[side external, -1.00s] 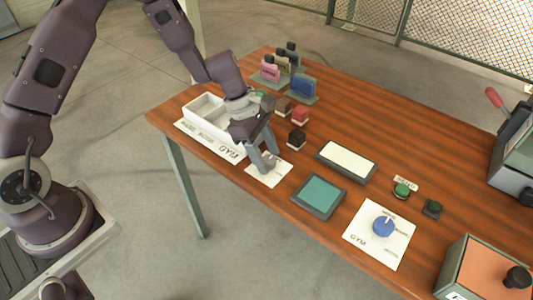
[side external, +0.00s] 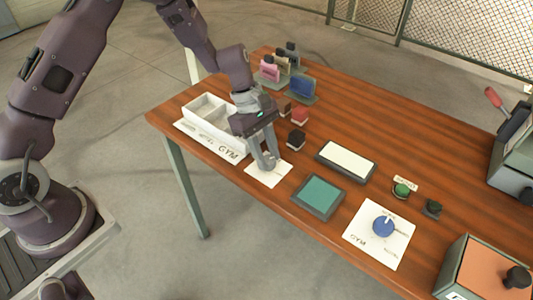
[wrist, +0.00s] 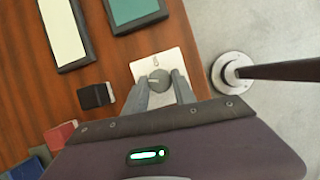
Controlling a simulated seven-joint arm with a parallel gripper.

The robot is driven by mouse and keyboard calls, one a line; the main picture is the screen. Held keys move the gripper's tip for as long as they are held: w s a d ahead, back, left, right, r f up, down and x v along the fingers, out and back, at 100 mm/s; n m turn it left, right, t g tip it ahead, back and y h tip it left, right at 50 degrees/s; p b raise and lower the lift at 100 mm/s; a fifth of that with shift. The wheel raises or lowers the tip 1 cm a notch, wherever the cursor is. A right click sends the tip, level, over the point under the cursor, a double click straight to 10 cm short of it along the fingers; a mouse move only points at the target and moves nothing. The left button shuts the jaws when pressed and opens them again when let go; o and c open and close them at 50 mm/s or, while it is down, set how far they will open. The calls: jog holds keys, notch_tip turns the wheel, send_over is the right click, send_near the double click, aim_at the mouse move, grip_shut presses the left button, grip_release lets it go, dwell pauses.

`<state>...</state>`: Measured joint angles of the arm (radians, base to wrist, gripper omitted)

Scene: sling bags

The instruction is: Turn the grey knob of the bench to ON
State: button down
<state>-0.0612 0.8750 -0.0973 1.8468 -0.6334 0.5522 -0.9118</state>
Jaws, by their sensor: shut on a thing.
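The grey knob (wrist: 159,79) sits on a small white card (side external: 257,176) at the front edge of the wooden bench, left of the teal pad. In the wrist view its round top with a lighter pointer shows between my fingers. My gripper (side external: 267,165) points down over the card and is shut on the knob, one finger on each side. In the side view the fingers hide most of the knob. The card's lettering near the knob is too small to read, so I cannot tell which position the pointer marks.
A white divided tray (side external: 213,118) stands close left of my gripper. A dark block (side external: 296,139) and the teal pad (side external: 319,195) lie to the right. Further right are a white pad (side external: 346,161), a blue knob (side external: 383,226) and a green button (side external: 401,190). Small bags stand at the back.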

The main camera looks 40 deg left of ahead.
jog(key=m+g, duration=0.1)
jog(key=m, duration=0.2)
jog(key=shift+w+m+y, duration=0.15)
jog(key=shift+m+y, duration=0.15)
jog(key=shift+m, duration=0.1)
jog(key=m+g, duration=0.1)
jog(key=m, duration=0.2)
jog(key=shift+d+m+g+y, duration=0.1)
jog(key=shift+m+g+y, duration=0.2)
jog(key=shift+y, duration=0.1)
jog(key=m+y, duration=0.1)
jog(key=m, duration=0.2)
jog(key=m+g+y, duration=0.1)
jog(key=m, duration=0.2)
jog(key=shift+w+d, duration=0.15)
jog(key=shift+m, duration=0.4)
jog(key=c, duration=1)
grip_release()
jog(key=shift+c, duration=0.2)
jog(key=v, duration=0.7)
jog(key=shift+w+r, duration=0.1)
jog(key=shift+r, duration=0.05)
